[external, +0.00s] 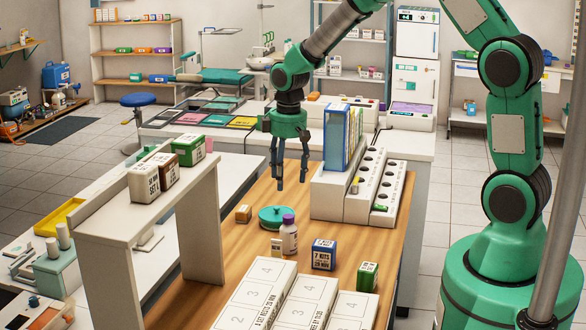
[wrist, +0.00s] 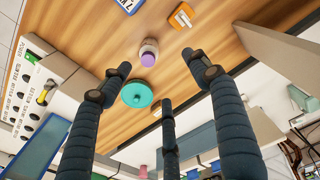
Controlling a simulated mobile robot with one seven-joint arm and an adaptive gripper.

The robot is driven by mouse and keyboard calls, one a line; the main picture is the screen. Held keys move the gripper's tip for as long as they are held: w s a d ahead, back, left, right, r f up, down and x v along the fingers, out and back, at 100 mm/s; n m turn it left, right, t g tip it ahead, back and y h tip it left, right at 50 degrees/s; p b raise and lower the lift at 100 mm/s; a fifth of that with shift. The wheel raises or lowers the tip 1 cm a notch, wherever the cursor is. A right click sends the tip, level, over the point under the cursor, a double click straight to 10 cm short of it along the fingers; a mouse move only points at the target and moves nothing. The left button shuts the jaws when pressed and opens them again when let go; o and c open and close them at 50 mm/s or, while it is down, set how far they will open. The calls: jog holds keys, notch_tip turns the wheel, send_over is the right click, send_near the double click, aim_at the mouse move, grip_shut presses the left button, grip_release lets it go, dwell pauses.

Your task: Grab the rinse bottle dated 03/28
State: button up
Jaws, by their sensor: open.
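In the wrist view the bottle (wrist: 149,52) is seen from above, beyond the fingertips. My gripper (external: 290,180) points down above the table, behind and higher than the bottle in the external view. Its fingers are spread and empty, also in the wrist view (wrist: 158,76). A round teal lid-like piece (external: 272,218) lies right beside the bottle; it also shows in the wrist view (wrist: 138,95).
Numbered white boxes (external: 258,292) fill the front.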

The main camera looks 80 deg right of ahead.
send_over(288, 216)
jog(key=shift+g, duration=0.3)
notch_tip(288, 216, down, 7)
jog(key=shift+d+r, duration=0.1)
jog(key=shift+d, duration=0.05)
jog(key=shift+f+b, duration=0.3)
jog(key=shift+f, duration=4)
jog(key=shift+f, duration=0.1)
jog(key=shift+s+f+b, duration=0.15)
jog(key=shift+f+b, duration=0.25)
jog(key=shift+f, duration=2.1)
jog(key=c, duration=1.4)
